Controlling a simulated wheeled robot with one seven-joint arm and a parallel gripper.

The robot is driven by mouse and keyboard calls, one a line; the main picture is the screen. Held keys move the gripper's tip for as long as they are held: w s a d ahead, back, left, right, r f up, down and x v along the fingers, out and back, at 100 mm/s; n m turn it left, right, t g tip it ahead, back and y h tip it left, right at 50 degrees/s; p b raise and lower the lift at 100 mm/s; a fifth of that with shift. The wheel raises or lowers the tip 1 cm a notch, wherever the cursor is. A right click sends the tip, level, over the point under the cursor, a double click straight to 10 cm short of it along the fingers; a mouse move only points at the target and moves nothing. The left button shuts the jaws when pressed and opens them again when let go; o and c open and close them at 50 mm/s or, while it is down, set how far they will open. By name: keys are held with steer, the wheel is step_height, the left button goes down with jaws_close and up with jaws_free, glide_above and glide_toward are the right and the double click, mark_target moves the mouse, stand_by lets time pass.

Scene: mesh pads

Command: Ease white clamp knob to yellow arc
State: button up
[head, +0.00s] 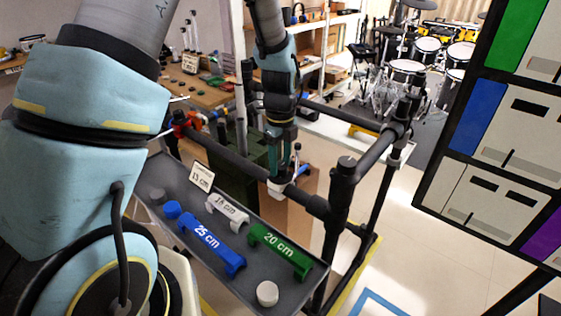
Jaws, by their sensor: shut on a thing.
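My gripper (282,176) points down at the dark rack bar in the middle of the head view. Its fingers are shut on a small white part, which I take to be the white clamp knob (276,188), at the bar. The fingers hide much of the knob, so its turn angle cannot be read. I cannot make out a yellow arc at the clamp.
A grey tray (292,306) in front of the bar holds a blue 25 cm piece (211,242), a green 20 cm piece (280,250), a pale grey piece (227,212) and loose round caps. A dark post (338,225) stands close right of my gripper.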

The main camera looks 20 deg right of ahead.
jaws_close()
steer(key=shift+n, duration=0.4)
steer(key=n+b, duration=0.1)
steer(key=n, duration=0.4)
steer(key=shift+n+b, duration=0.3)
steer(key=shift+n, duration=0.1)
steer(key=n+b, duration=0.1)
steer(key=n, duration=0.5)
steer(key=o, duration=0.9)
jaws_free()
